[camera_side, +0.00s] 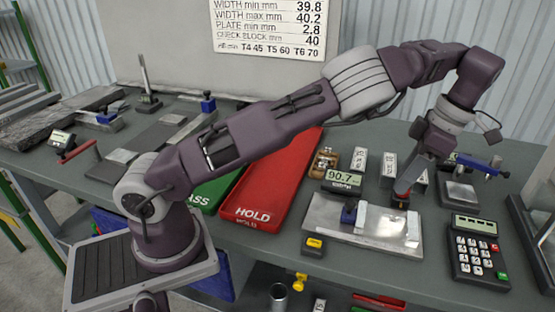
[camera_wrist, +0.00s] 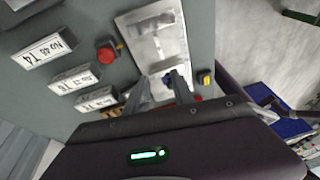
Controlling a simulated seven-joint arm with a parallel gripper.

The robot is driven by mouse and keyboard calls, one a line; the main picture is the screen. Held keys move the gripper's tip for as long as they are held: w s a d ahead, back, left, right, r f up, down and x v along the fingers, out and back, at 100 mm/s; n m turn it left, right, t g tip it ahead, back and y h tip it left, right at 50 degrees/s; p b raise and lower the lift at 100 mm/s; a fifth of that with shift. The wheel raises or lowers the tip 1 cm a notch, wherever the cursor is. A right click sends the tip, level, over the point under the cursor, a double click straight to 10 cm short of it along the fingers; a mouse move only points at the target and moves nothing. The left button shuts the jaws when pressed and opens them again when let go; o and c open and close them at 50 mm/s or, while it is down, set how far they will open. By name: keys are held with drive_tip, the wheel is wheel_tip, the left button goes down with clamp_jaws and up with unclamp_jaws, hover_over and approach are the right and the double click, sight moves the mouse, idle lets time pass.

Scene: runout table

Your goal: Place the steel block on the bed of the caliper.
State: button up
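The caliper's silver bed (camera_side: 325,213) lies on the table under a display reading 90.7 (camera_side: 343,178); the bed also shows in the wrist view (camera_wrist: 172,45). Pale jaw pieces and a blue part stand on it. Three labelled metal blocks (camera_side: 360,160) stand behind; in the wrist view they line up at left, one marked T4 (camera_wrist: 43,50). I cannot tell which is the steel block. My gripper (camera_side: 403,190) points down near the bed's back right. In the wrist view its fingers (camera_wrist: 161,77) are apart, with no block visible between them.
A red button (camera_wrist: 107,53) is beside the bed. A red HOLD tray (camera_side: 280,180) and green tray (camera_side: 208,193) are left. A keypad device (camera_side: 478,250) and a plate with a blue clamp (camera_side: 460,193) are right. A yellow-topped button (camera_side: 314,244) is in front.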

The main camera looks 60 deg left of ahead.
drive_tip(key=s+a+r+m+t+h, duration=0.2)
drive_tip(key=s+a+r+m, duration=0.1)
drive_tip(key=s+r+m, duration=0.35)
drive_tip(key=s+a+r+m+t+h, duration=0.25)
drive_tip(key=s+r+m, duration=0.25)
drive_tip(key=s+r, duration=0.3)
drive_tip(key=s+f+m+t+y, duration=0.1)
drive_tip(key=s+f+m+t, duration=0.1)
drive_tip(key=s+m, duration=0.5)
drive_tip(key=s+f+m+t+y, duration=0.1)
drive_tip(key=s+f+m+t, duration=0.1)
drive_tip(key=s+m, duration=0.5)
drive_tip(key=s, duration=0.2)
drive_tip(key=shift+s, duration=0.4)
